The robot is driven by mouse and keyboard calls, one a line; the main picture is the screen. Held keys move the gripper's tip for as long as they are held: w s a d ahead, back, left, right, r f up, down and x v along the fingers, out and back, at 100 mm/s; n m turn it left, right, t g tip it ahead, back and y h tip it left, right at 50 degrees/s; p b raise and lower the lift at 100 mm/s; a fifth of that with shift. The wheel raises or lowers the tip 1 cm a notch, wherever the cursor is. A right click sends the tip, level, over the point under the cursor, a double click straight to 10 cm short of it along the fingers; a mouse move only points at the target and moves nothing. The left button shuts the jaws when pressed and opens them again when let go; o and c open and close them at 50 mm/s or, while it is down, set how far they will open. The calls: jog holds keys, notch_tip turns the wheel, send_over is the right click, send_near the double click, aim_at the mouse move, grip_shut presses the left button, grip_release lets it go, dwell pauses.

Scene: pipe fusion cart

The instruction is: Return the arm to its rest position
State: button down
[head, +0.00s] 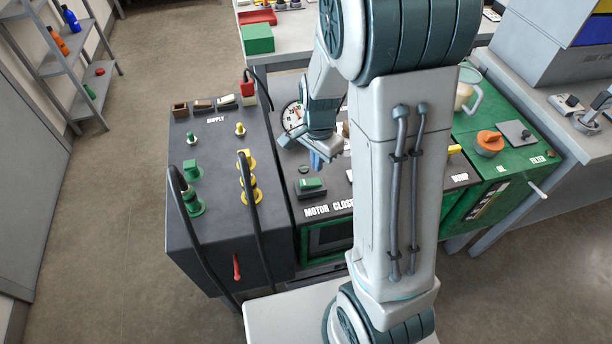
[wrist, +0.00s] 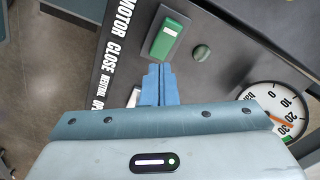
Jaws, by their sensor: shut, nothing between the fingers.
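My gripper (head: 317,160) points down over the dark control panel of the cart, just behind the green motor switch (head: 311,186). Its blue fingers are shut and empty, side by side in the wrist view (wrist: 158,84). There the green motor switch (wrist: 168,36) lies just beyond the fingertips. I cannot tell whether the fingertips touch the panel. My arm reaches up from the front and bends down to the panel. It hides part of the panel, including the end of the "CLOSE" label and the lever area.
A pressure gauge (head: 291,116) stands close to my gripper; it also shows in the wrist view (wrist: 276,123). The supply box (head: 215,245) with hoses and green and yellow couplings is at left. At right is a green unit with an orange cap (head: 489,141). Open floor lies far left.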

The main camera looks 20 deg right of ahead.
jog(key=shift+r+p, duration=0.5)
jog(key=shift+r, duration=0.45)
